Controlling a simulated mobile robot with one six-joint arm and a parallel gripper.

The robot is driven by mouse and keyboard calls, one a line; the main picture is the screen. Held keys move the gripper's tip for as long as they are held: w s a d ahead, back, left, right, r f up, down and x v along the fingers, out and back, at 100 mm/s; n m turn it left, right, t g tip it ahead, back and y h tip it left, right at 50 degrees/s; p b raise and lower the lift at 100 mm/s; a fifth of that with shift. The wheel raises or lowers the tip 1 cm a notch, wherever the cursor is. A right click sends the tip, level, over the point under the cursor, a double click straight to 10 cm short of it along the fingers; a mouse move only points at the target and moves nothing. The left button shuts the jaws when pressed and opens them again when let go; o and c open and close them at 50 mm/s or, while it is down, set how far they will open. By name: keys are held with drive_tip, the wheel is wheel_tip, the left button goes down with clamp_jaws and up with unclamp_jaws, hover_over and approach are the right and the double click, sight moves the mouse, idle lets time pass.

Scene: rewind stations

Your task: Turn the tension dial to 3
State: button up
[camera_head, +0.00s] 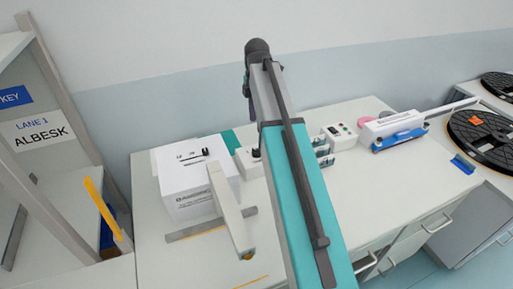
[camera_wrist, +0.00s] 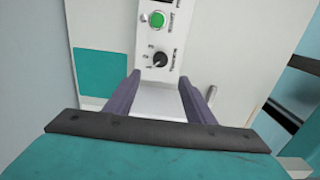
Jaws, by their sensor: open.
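The tension dial (camera_wrist: 160,60) is a round black knob on a white control panel (camera_wrist: 152,84), in the upper middle of the wrist view. Small marks and lettering surround it, too small to read surely, and I cannot tell which number it points at. My gripper (camera_wrist: 159,76) is open, its two purple fingers spread on either side of the panel's near part, with the dial just beyond the gap between the tips. I see no contact with the dial. In the head view my arm hides most of the panel and the gripper.
A green button (camera_wrist: 157,19) sits on the panel beyond the dial. A white box (camera_head: 190,185) stands left on the table, with a pale upright arm (camera_head: 230,212) before it. A unit with a blue roller (camera_head: 398,138) and black reels (camera_head: 485,138) lie to the right.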

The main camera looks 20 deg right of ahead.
sight(257, 149)
drive_tip(key=shift+f+p, duration=1.75)
drive_tip(key=shift+f, duration=5.1)
drive_tip(key=c, duration=1.1)
drive_tip(key=shift+o, duration=0.2)
